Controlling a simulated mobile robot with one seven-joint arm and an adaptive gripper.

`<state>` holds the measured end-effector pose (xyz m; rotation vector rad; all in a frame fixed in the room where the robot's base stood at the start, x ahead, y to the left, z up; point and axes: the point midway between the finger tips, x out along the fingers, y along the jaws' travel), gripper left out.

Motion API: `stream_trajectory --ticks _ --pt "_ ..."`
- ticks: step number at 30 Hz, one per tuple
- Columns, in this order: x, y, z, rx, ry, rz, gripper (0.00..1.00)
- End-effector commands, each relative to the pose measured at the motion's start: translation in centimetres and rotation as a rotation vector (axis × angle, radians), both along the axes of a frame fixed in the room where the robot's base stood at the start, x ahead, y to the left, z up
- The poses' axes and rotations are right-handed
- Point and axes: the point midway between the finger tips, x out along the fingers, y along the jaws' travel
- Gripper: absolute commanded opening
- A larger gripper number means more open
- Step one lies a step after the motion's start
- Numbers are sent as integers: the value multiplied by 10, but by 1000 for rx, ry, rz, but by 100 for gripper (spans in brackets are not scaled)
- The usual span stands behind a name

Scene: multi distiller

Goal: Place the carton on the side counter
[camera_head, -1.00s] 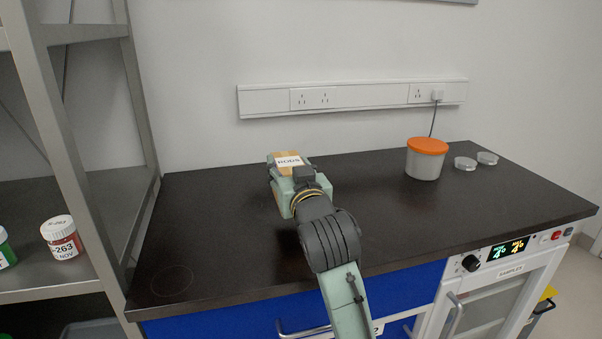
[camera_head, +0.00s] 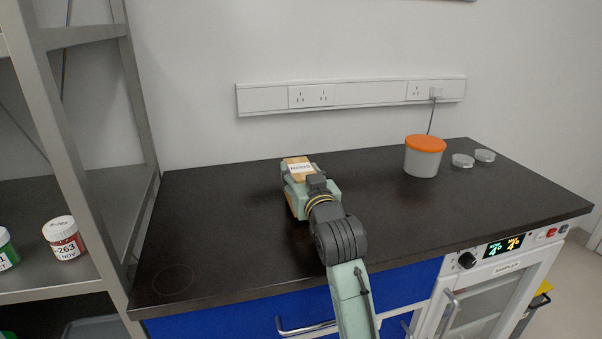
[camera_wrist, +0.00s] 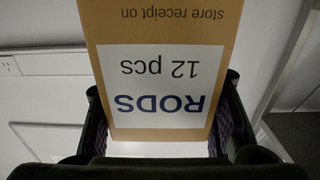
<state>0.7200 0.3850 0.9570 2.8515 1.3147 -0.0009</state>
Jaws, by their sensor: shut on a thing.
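The carton (camera_head: 299,168) is a brown box with a white label. In the wrist view the carton (camera_wrist: 160,30) is upside down, with "RODS" and "12 pcs" on its label. My gripper (camera_wrist: 162,120) has a finger on each side of the carton and is shut on it. In the head view my gripper (camera_head: 310,188) is over the side counter (camera_head: 230,240), a dark worktop, toward its back. My gripper hides the carton's lower part, so I cannot tell if it touches the counter.
A grey tub with an orange lid (camera_head: 424,157) stands at the back right, with two clear dishes (camera_head: 473,158) beside it. A metal shelf (camera_head: 60,280) with jars (camera_head: 64,238) stands at the left. The counter's left and front right are clear. A socket rail (camera_head: 350,93) runs along the wall.

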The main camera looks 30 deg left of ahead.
Motion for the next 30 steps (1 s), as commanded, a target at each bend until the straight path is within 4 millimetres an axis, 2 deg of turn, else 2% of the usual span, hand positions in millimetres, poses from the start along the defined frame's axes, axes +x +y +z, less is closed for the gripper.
stream_trajectory --ticks 13,14,22,30 --pt "0 0 -11 1 -1 0 5" --pt "0 0 -12 -2 1 0 50" --pt "0 0 -12 -2 3 0 68" --pt "0 0 -12 -2 3 1 68"
